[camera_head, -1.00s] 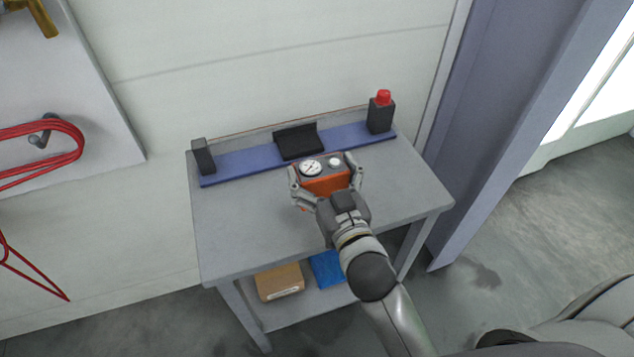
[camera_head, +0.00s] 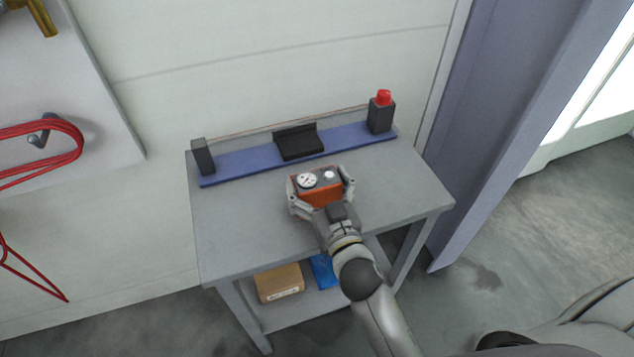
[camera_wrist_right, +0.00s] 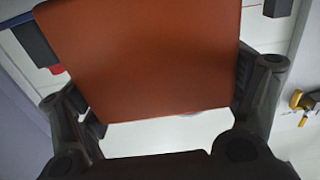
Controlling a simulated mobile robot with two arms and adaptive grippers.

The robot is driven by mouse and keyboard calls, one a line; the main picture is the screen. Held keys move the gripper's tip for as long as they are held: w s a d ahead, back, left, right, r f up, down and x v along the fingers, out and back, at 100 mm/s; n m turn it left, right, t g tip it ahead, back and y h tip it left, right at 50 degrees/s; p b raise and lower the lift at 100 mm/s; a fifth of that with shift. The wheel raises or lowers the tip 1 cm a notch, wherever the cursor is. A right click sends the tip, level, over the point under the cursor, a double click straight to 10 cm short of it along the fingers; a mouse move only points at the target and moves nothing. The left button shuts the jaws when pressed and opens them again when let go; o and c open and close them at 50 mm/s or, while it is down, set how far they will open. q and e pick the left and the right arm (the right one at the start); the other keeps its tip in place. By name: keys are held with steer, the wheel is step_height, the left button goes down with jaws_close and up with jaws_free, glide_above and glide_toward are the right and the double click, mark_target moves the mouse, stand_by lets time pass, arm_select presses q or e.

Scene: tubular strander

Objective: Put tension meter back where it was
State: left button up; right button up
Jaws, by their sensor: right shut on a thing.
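The tension meter (camera_head: 320,190) is an orange box with a grey top that carries a white dial and a small light knob. My right gripper (camera_head: 320,188) is shut on it, one finger on each side, over the grey table top. In the right wrist view the orange face of the meter (camera_wrist_right: 145,55) fills the middle between the fingers of the gripper (camera_wrist_right: 150,110). A black cradle (camera_head: 299,143) stands empty on the blue strip behind the meter, apart from it. My left gripper is not in view.
The blue strip (camera_head: 245,163) on the grey table (camera_head: 235,230) also bears a dark block (camera_head: 202,157) at left and a dark red-topped item (camera_head: 380,115) at right. A cardboard box (camera_head: 279,283) and a blue item (camera_head: 325,271) lie on the lower shelf.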

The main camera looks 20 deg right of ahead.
steer(key=shift+s+f, duration=0.2)
steer(key=shift+f, duration=0.3)
steer(key=o, duration=1.1)
steer(key=shift+f, duration=0.15)
steer(key=shift+r, duration=0.2)
steer(key=shift+r+p, duration=0.35)
steer(key=shift+r, duration=0.15)
steer(key=shift+s+d+r+b, duration=0.1)
steer(key=shift+s+b, duration=0.6)
steer(key=shift+s, duration=2.25)
steer(key=shift+s+d+r+b, duration=0.1)
steer(key=shift+s+b, duration=0.6)
steer(key=shift+s, duration=2.2)
steer(key=shift+f, duration=0.1)
